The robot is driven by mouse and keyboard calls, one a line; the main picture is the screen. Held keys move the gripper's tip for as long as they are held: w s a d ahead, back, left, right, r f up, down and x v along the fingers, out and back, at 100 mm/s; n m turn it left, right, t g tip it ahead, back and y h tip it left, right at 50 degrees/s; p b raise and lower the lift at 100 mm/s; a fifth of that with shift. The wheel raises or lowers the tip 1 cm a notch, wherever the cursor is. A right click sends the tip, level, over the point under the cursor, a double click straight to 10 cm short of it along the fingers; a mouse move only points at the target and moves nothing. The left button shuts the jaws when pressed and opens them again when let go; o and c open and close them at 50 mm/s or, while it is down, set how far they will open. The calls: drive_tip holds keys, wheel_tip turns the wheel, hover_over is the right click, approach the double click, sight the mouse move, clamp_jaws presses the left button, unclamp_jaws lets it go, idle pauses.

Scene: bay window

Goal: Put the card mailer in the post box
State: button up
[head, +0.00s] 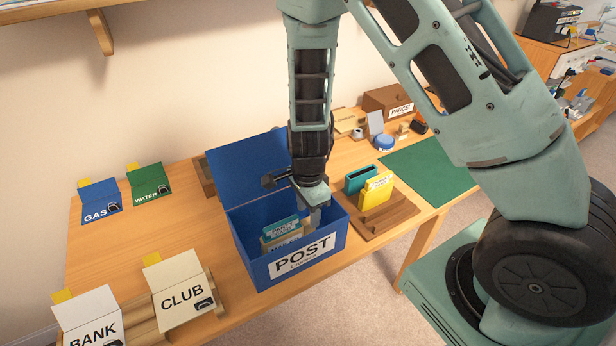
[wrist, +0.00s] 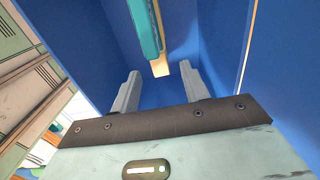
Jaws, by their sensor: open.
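The blue post box (head: 263,262) stands on the table with its lid open, leaning back. It has a white POST label. Inside it a tan card piece (head: 269,246), which looks like the card mailer, stands with a teal card (head: 282,228); its lettering is partly hidden by the front wall. My gripper (head: 312,217) reaches down into the box's right part, beside these cards. In the wrist view its two fingers (wrist: 163,88) are apart with nothing between them; a teal edge (wrist: 147,30) and a tan tip (wrist: 160,68) lie just beyond, between blue walls.
A wooden rack (head: 388,214) right of the box holds a teal item (head: 361,178) and a yellow one (head: 377,190). A green mat (head: 430,170) lies farther right. GAS (head: 100,203), WATER (head: 149,184), BANK (head: 92,318) and CLUB (head: 180,290) cards stand left. Bare table lies between them.

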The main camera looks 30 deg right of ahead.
wheel_tip(320, 180, up, 15)
drive_tip(key=p, duration=0.2)
drive_tip(key=s+a+r+n, duration=0.4)
drive_tip(key=s+a+n, duration=0.2)
drive_tip(key=s+n, duration=0.4)
drive_tip(key=s+a+r+n, duration=0.5)
drive_tip(key=s+n, duration=0.5)
drive_tip(key=n, duration=0.5)
drive_tip(key=shift+a+r+n+y, duration=0.2)
drive_tip(key=shift+a+n+y, duration=0.1)
drive_tip(key=shift+a+n, duration=0.1)
